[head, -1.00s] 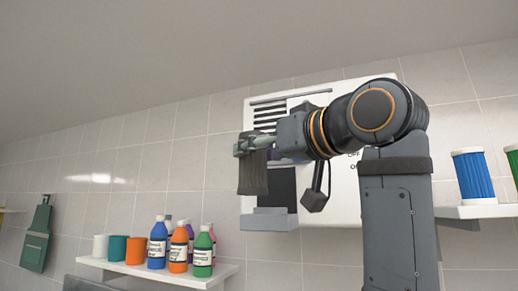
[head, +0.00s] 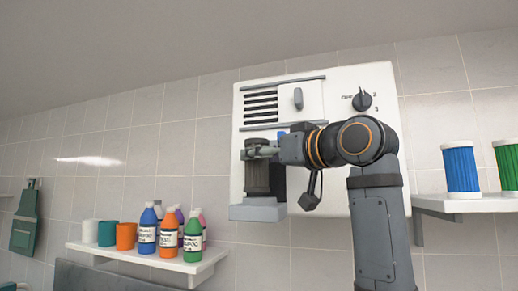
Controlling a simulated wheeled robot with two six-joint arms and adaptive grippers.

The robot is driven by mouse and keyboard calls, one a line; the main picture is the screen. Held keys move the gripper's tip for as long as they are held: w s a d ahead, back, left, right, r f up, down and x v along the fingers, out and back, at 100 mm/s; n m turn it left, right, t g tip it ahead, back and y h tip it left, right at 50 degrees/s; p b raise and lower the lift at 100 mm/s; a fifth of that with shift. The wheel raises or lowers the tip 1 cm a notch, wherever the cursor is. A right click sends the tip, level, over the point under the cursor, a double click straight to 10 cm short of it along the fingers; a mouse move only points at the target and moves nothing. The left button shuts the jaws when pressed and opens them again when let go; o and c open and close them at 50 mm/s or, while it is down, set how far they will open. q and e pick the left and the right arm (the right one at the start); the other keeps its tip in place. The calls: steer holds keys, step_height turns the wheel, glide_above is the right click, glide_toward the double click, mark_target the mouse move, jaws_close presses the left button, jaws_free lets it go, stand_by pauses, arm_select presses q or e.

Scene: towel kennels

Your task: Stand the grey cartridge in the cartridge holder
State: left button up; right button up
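The grey cartridge (head: 257,177), dark and ribbed, is upright in front of the lower left of the white wall unit. Its lower end meets the grey cartridge holder (head: 257,212), a ledge at the unit's bottom left; I cannot tell whether it is seated there. My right gripper (head: 258,150), whose arm comes in from the right, is at the cartridge's top and looks shut on it. My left gripper is not in view.
The white unit (head: 310,92) has a vent, a small handle and a dial. A right shelf (head: 475,204) bears a blue cartridge (head: 461,168) and a green one (head: 508,163). A left shelf (head: 150,257) bears cups and several bottles. A green apron-like item (head: 27,222) hangs far left.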

steer(key=shift+w+d+f, duration=0.1)
steer(key=shift+w+d, duration=0.15)
steer(key=shift+w, duration=0.5)
steer(key=shift+w+f, duration=0.2)
steer(key=shift+f, duration=0.15)
steer(key=shift+f+b, duration=0.6)
steer(key=shift+f, duration=0.1)
steer(key=o, duration=1.4)
steer(key=shift+s, duration=0.1)
steer(key=shift+d, duration=0.1)
steer(key=v, duration=1.2)
